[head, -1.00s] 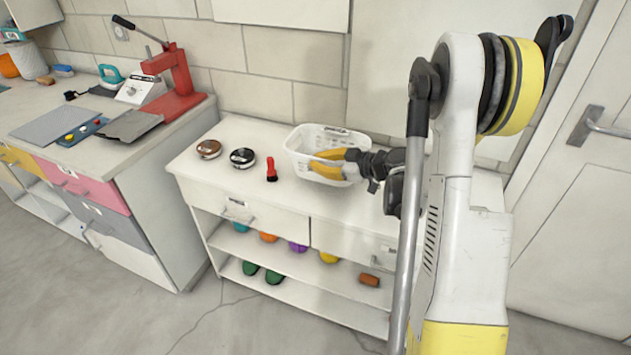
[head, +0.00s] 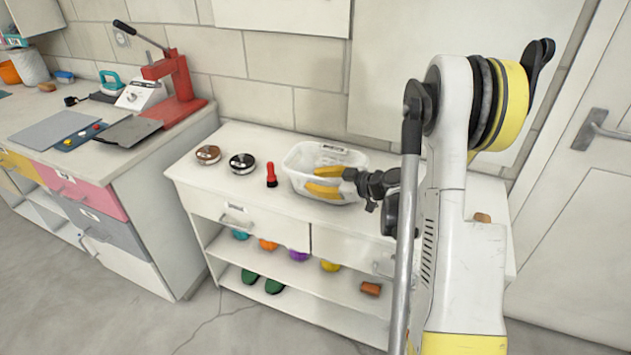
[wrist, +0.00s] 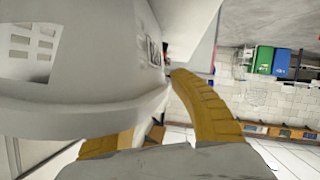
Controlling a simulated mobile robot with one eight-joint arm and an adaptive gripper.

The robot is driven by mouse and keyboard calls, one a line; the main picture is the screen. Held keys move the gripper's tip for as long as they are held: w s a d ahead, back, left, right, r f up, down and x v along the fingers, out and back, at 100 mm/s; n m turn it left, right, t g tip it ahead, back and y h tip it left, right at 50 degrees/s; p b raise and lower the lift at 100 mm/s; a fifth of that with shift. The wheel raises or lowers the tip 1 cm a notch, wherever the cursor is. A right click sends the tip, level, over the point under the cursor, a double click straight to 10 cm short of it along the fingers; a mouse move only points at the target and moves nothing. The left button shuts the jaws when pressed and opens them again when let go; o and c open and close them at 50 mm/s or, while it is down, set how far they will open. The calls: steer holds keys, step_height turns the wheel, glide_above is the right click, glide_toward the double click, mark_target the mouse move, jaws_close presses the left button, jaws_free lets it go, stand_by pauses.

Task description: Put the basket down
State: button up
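The white slotted basket (head: 297,180) is upright at the top of the low white cabinet (head: 228,186) and looks to rest on it. In the head view my gripper (head: 310,179) reaches in from the right, its two yellow fingers at the basket's near right side. The fingers are apart, with part of the basket seemingly between them. In the wrist view the basket (wrist: 85,70) fills the left side. One yellow finger of my gripper (wrist: 150,105) touches or nearly touches its edge; the other is partly hidden behind the rim.
Left of the basket stand a red-handled tool (head: 271,177) and two round tins (head: 242,163) (head: 208,155). A brown block (head: 482,217) lies right, behind my arm. A workbench with a red press (head: 178,85) stands left. A wall is behind.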

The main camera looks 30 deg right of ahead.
steer(key=shift+s+d+r, duration=0.1)
steer(key=shift+s+r, duration=0.05)
steer(key=shift+r, duration=0.1)
steer(key=p+v, duration=0.4)
steer(key=v, duration=0.7)
steer(key=s+a+r+m+g+h, duration=0.1)
steer(key=a+r+m+g, duration=0.15)
steer(key=a, duration=0.45)
steer(key=s+a+r+m+g+h, duration=0.1)
steer(key=s+a+r+g, duration=0.1)
steer(key=a+r, duration=0.35)
steer(key=s+a+r+m+h, duration=0.1)
steer(key=s+a+m+h, duration=0.1)
steer(key=s+a, duration=0.3)
steer(key=s+a+r+m+h, duration=0.1)
steer(key=s+a+m+h, duration=0.1)
steer(key=s+a, duration=0.3)
steer(key=s+m+g, duration=0.1)
steer(key=s, duration=0.3)
steer(key=shift+s+a+r, duration=0.25)
steer(key=shift+s+r, duration=0.05)
steer(key=shift+s, duration=0.05)
